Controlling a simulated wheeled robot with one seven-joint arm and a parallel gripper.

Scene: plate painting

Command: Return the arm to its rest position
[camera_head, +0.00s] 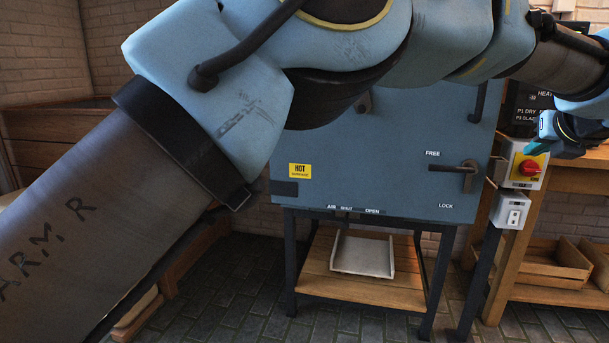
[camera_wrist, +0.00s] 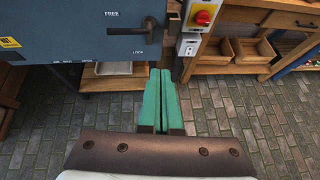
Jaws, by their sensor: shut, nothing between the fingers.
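My arm stretches across the top of the head view, from the lower left to the right edge. My gripper shows at its end in the head view (camera_head: 538,147), partly cut off by the arm links and the frame edge. In the wrist view my gripper (camera_wrist: 160,76) has its two green fingers side by side and shut, with nothing between them. It points toward the foot of the kiln and the control post and appears to touch nothing.
A blue kiln (camera_head: 380,185) with a door handle (camera_head: 468,170) stands ahead on dark legs. A white tray (camera_head: 362,254) lies on its lower shelf. A red switch box (camera_head: 526,167) is to its right. Wooden bins (camera_wrist: 255,52) sit beyond. The brick floor (camera_wrist: 240,120) is clear.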

